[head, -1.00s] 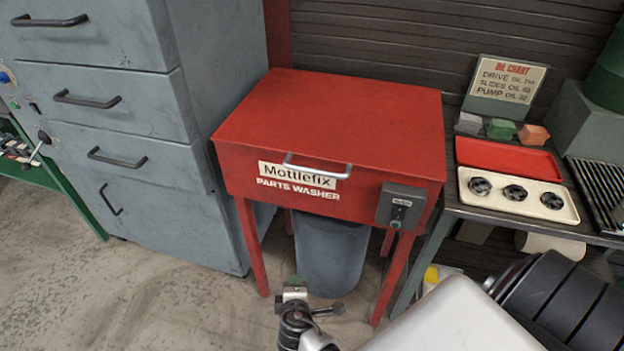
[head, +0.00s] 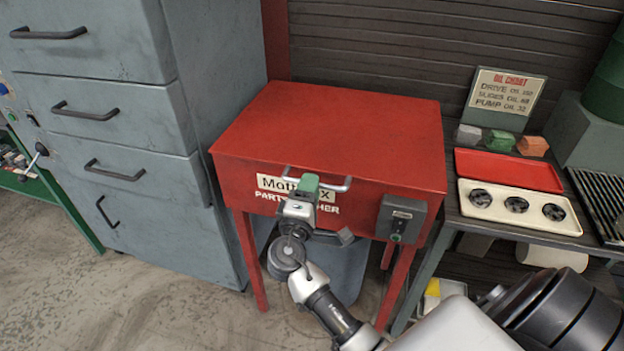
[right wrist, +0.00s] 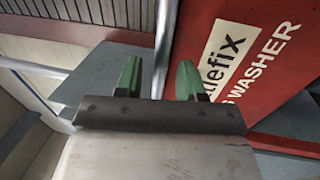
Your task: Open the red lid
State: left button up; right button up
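The red lid (head: 335,120) lies flat and closed on the red parts washer. A silver bar handle (head: 345,186) is on the washer's front, above the label. My right gripper (head: 308,183) is at the handle and hides its middle and part of the label. In the right wrist view its two green fingers (right wrist: 157,80) are apart. My left gripper is not in view.
A grey drawer cabinet (head: 105,115) stands close on the left. A dark control box (head: 401,217) sits on the washer's front right. A bench on the right holds a cream tray (head: 490,215), a red tray (head: 510,170) and an oil chart (head: 503,98). The space above the lid is clear.

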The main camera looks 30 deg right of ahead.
jog(key=shift+x, duration=0.85)
jog(key=shift+c, duration=0.5)
grip_shut()
